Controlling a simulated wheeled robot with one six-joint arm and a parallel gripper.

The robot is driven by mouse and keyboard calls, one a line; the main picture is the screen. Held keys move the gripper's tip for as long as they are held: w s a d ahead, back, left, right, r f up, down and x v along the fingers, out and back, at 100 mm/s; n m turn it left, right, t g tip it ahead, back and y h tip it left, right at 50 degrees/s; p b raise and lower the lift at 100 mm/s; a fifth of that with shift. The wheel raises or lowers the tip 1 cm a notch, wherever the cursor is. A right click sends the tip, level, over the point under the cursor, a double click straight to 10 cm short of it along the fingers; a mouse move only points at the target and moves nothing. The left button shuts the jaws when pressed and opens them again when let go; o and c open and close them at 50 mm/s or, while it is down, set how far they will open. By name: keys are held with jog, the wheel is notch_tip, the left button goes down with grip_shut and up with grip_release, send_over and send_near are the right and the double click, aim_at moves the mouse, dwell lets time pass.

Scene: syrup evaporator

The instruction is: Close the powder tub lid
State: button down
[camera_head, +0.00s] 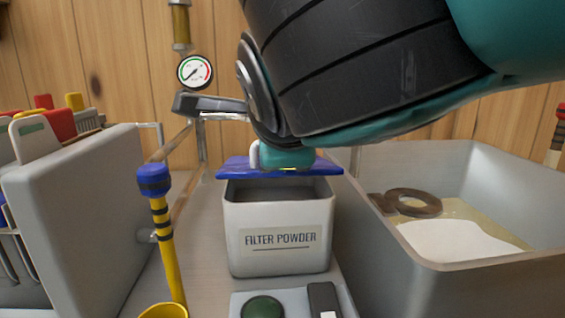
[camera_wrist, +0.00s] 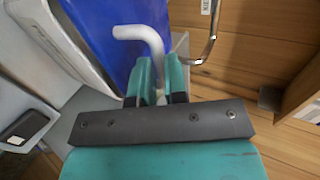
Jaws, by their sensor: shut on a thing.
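The powder tub (camera_head: 280,220) is a pale box labelled FILTER POWDER, standing upright on the counter. Its blue lid (camera_head: 320,168) sits over the rear of the tub. A dark gap shows between the lid's front edge and the tub's front rim, so the tub is partly open. The lid also fills the upper middle of the wrist view (camera_wrist: 100,42). A pale bent handle (camera_wrist: 141,34) stands on the lid. My gripper (camera_wrist: 159,75) is shut on this handle, with its teal fingers either side. In the head view my gripper (camera_head: 283,157) is just above the lid and hides its middle.
A grey basin (camera_head: 480,266) with white powder and a brown ring stands at right. A yellow stick with a blue top (camera_head: 164,240) stands left of the tub. A grey panel (camera_head: 75,215) is farther left. A button box (camera_head: 287,303) lies in front. A gauge (camera_head: 195,71) is behind.

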aim_at(280, 177)
jog(key=f+b, duration=0.1)
jog(key=b, duration=0.1)
jog(key=s+f+t+b, duration=0.1)
jog(key=f+b, duration=0.1)
jog(key=shift+f, duration=0.15)
jog(key=shift+s+f+b, duration=0.2)
jog(key=shift+f+b, duration=0.45)
jog(key=shift+b, duration=0.55)
jog(key=shift+f, duration=0.15)
jog(key=c, duration=1.4)
grip_release()
jog(key=shift+s+d, duration=0.1)
jog(key=shift+s, duration=0.05)
